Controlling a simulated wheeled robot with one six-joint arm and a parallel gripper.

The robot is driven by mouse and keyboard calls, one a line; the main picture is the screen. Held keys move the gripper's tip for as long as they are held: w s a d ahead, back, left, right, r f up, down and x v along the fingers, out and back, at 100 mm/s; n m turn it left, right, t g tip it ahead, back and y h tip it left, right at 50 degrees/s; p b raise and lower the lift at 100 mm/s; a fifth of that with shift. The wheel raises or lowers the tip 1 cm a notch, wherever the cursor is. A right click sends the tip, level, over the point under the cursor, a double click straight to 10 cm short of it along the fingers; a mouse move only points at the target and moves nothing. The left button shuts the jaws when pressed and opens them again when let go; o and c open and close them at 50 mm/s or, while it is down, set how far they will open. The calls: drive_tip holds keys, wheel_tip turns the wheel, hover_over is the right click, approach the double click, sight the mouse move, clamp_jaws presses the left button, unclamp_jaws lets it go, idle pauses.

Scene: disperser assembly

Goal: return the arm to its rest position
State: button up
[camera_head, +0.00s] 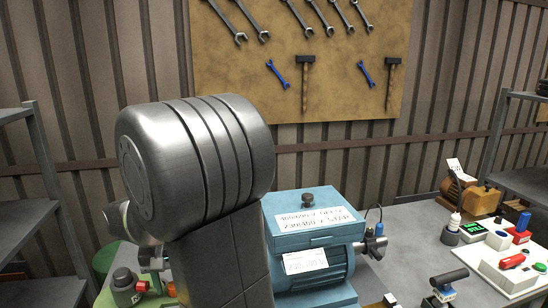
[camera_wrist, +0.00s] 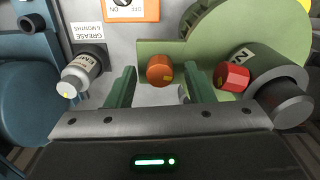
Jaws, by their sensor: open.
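My arm (camera_head: 195,160) stands raised in the middle of the head view, and its large grey joint hides much of the table behind it. My gripper (camera_wrist: 160,72) shows in the wrist view with its two green fingers apart and nothing seen held between them. A round orange-brown knob (camera_wrist: 160,70) lies beyond the gap between the fingertips. A red knob (camera_wrist: 232,76) is just right of the right finger. In the head view the gripper's fingers cannot be made out.
A blue motor (camera_head: 312,245) stands on the table (camera_head: 405,270) right of my arm. Shelves (camera_head: 35,220) stand at left. A tool board (camera_head: 230,80) hangs behind.

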drive_tip(key=shift+m+b, duration=0.3)
drive_tip(key=shift+m, duration=2)
drive_tip(key=shift+d, duration=0.1)
